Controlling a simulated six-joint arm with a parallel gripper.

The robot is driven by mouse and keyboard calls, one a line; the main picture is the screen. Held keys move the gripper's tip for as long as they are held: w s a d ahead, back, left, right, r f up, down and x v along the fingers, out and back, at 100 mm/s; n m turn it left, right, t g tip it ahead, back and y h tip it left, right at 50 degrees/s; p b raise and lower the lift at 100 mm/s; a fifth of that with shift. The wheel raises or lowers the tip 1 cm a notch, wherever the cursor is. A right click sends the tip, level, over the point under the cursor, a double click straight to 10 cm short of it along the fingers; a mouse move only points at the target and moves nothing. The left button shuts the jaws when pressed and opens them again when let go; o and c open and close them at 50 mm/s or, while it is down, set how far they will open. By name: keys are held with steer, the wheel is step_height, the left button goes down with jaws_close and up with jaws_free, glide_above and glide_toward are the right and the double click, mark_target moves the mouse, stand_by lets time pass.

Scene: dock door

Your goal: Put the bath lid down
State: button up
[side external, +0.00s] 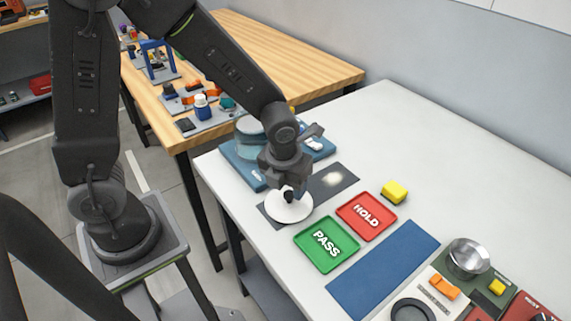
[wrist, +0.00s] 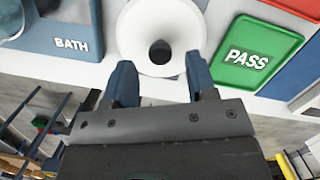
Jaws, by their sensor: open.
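The bath lid (side external: 289,211) is a white round disc with a dark knob. It appears to lie flat on the left end of a dark grey mat (side external: 336,182). My gripper (side external: 290,191) is just above the lid, pointing down, and partly hides it. In the wrist view, the lid (wrist: 144,40) lies ahead of my gripper (wrist: 160,76). The fingers are apart with nothing between them, and the knob is beyond the fingertips. The blue bath unit (side external: 240,167) stands behind my gripper; its BATH label (wrist: 71,45) shows in the wrist view.
A green PASS tray (side external: 326,245) and a red HOLD tray (side external: 366,216) sit to the right of the lid. A yellow block (side external: 394,192) is beside HOLD. A blue mat (side external: 383,270) lies bare in front. The white table (side external: 420,140) is clear at the back right.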

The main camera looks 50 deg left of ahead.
mark_target(285, 207)
steer(key=s+a+r+n+t, duration=0.2)
steer(key=s+r+n, duration=0.4)
steer(key=n, duration=0.9)
steer(key=s+a+r+n+t, duration=0.2)
steer(key=s+r+n, duration=0.4)
steer(key=r+n, duration=0.6)
steer(key=n, duration=0.4)
steer(key=shift+a+r+h, duration=0.25)
steer(key=shift+h, duration=0.05)
